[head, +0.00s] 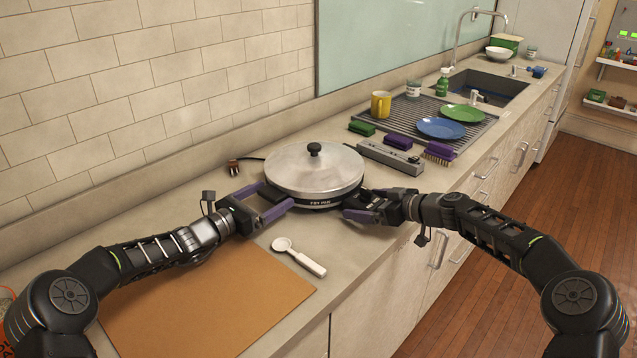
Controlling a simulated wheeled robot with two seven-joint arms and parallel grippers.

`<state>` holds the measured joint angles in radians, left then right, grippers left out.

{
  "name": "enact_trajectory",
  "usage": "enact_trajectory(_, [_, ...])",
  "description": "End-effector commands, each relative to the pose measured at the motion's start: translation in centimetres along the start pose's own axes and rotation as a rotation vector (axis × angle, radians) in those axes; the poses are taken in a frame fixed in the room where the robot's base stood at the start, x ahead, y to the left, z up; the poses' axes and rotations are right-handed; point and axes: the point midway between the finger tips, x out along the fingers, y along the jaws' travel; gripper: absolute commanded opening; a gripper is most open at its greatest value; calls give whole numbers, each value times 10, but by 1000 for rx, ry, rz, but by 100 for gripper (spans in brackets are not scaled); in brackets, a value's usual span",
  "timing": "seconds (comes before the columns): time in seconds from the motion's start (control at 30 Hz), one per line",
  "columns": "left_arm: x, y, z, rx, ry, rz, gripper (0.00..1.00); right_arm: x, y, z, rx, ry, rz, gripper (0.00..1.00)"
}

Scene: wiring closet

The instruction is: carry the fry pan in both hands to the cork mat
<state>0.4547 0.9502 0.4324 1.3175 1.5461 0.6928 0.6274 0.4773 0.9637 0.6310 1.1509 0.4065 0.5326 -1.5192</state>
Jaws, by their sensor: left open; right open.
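The fry pan (314,175) is a round electric pan with a silver lid and black knob, standing on the counter with a "FRY PAN" label on its front. My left gripper (280,201) is open at the pan's left side, its purple fingers close to the rim. My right gripper (355,206) is open at the pan's front right; its fingers partly hide each other. The pan's side handles are hidden or hard to make out, and I cannot tell whether either gripper touches it. The cork mat (205,305) lies bare on the counter in front, at the left.
A white scoop (302,258) lies between pan and mat. A power strip (390,157), a brush (439,152) and a purple sponge (397,142) are right of the pan. A drying mat with plates (441,128) and a yellow mug (381,104) stand further back. A plug (234,167) lies behind left.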

Motion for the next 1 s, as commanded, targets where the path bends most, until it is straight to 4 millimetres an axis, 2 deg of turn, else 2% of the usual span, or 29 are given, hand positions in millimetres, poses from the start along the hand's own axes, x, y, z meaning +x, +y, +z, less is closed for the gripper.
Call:
enact_trajectory(0.1, [0, 0, 0, 0, 0, 0, 94, 0, 0, 0, 0, 0, 0, 100])
enact_trajectory(0.17, [0, 0, 0, 0, 0, 0, 89, 0, 0, 0, 0, 0, 0, 95])
enact_trajectory(1.0, [0, 0, 0, 0, -1, 0, 20, 0, 0, 0, 0, 0, 1, 26])
